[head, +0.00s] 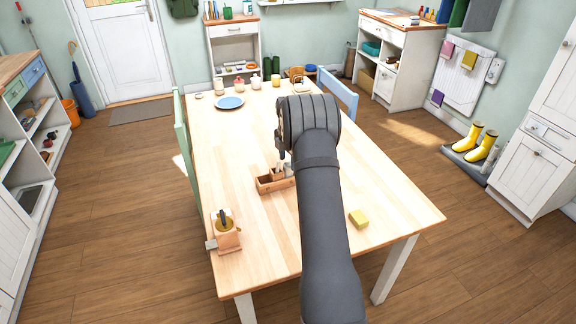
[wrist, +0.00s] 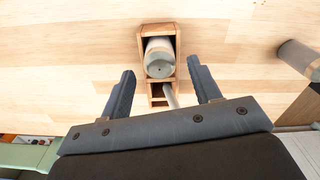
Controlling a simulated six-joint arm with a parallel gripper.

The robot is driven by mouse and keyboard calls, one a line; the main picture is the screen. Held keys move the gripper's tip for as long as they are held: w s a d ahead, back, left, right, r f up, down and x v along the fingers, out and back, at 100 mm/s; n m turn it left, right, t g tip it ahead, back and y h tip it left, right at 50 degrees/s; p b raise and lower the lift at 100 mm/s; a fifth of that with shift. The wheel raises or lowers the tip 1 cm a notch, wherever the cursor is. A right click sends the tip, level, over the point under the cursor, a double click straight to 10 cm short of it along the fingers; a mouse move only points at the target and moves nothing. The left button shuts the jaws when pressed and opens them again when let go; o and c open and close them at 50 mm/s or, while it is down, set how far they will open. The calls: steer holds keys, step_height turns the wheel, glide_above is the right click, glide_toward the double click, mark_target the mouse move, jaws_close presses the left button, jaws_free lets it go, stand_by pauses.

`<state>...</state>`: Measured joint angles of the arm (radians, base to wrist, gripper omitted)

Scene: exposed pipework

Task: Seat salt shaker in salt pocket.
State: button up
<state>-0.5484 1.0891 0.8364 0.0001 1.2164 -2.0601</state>
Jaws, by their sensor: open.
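A small wooden caddy (head: 265,187) with pockets stands on the table, below and left of my gripper in the head view. The wrist view also shows the caddy (wrist: 142,31). A pale shaker with a grey end (wrist: 159,62) stands in its larger pocket, and I take it for the salt shaker. A thin pale rod (wrist: 171,97) is in the smaller pocket beside it. My gripper (wrist: 164,87) is open, with its fingers apart on either side of the caddy in the picture and nothing between them. How deep the shaker sits cannot be told.
A yellow sponge (head: 358,219) lies to the right. A blue plate (head: 230,103) and several jars stand at the back. The table's left middle is clear.

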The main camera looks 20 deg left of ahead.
step_height(320, 180, up, 9)
stand_by(0.3)
steer(key=shift+f, duration=0.1)
step_height(320, 180, down, 13)
steer(key=shift+r, duration=2.3)
steer(key=shift+f, duration=0.1)
